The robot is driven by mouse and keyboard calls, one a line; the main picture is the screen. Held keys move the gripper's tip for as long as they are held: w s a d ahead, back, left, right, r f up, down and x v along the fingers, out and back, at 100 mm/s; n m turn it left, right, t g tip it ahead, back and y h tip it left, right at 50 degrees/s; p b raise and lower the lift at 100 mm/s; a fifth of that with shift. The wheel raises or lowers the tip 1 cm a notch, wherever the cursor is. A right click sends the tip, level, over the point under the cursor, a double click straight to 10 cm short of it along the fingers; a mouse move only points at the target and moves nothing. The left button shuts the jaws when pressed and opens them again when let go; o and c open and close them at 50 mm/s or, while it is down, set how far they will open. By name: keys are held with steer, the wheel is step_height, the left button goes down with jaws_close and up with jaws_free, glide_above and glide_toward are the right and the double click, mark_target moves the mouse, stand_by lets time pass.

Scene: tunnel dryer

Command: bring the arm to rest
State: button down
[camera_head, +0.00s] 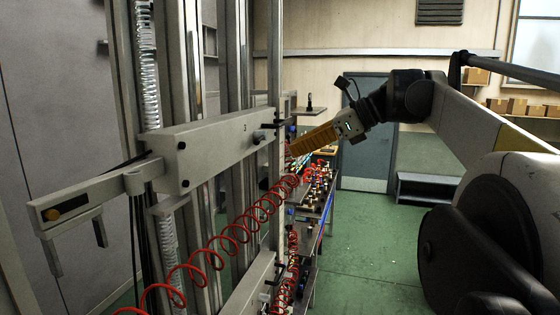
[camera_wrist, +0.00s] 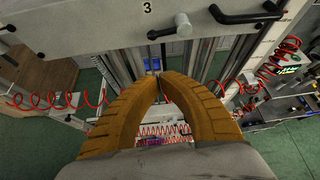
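My gripper (camera_head: 294,151) has yellow-orange ribbed fingers. In the head view it reaches left and slightly down from my raised arm, near the grey frame with the coiled red hoses. In the wrist view the fingers (camera_wrist: 160,76) bow inward and their tips come together, with no object seen between them. The grey beam marked 3 (camera_head: 215,148) runs across the head view left of my gripper. It also shows in the wrist view (camera_wrist: 110,22), beyond the fingertips. I cannot tell the exact clearance to the frame.
A red coiled hose (camera_head: 232,236) hangs below the beam. A rack bench (camera_head: 318,195) with small metal parts stands under and behind my gripper. Green floor (camera_head: 365,265) is free to the right. A grey door (camera_head: 368,165) and shelf boxes (camera_head: 517,106) are at the back.

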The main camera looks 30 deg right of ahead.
steer(key=shift+s+d+r, duration=0.35)
steer(key=shift+s+d, duration=0.05)
steer(key=shift+s, duration=0.1)
steer(key=s+a+f+n+g+h+b, duration=0.1)
steer(key=a+f+n+b, duration=0.2)
steer(key=a+f+b, duration=0.5)
steer(key=s+a+f+n+g+h+b, duration=0.15)
steer(key=f+n+b, duration=0.25)
steer(key=f, duration=0.9)
steer(key=s+a+f+n+g+b, duration=0.1)
steer(key=s+a+f+n+b, duration=0.3)
steer(key=f, duration=0.6)
steer(key=s+a+f+n+h+b, duration=0.1)
steer(key=s+a+f+n+b, duration=0.2)
steer(key=f, duration=1)
steer(key=s+a+f+n+h+b, duration=0.2)
steer(key=s+a+f+n+b, duration=0.1)
steer(key=f+n+b, duration=0.5)
steer(key=s+a+f+n+t+h+b, duration=0.1)
steer(key=s+a+f+n+b, duration=0.2)
steer(key=f+b, duration=0.7)
step_height(320, 180, down, 9)
steer(key=n, duration=0.2)
steer(key=shift+s+a+n+b, duration=0.25)
steer(key=shift+a+n+b, duration=0.1)
steer(key=shift+n+b, duration=0.05)
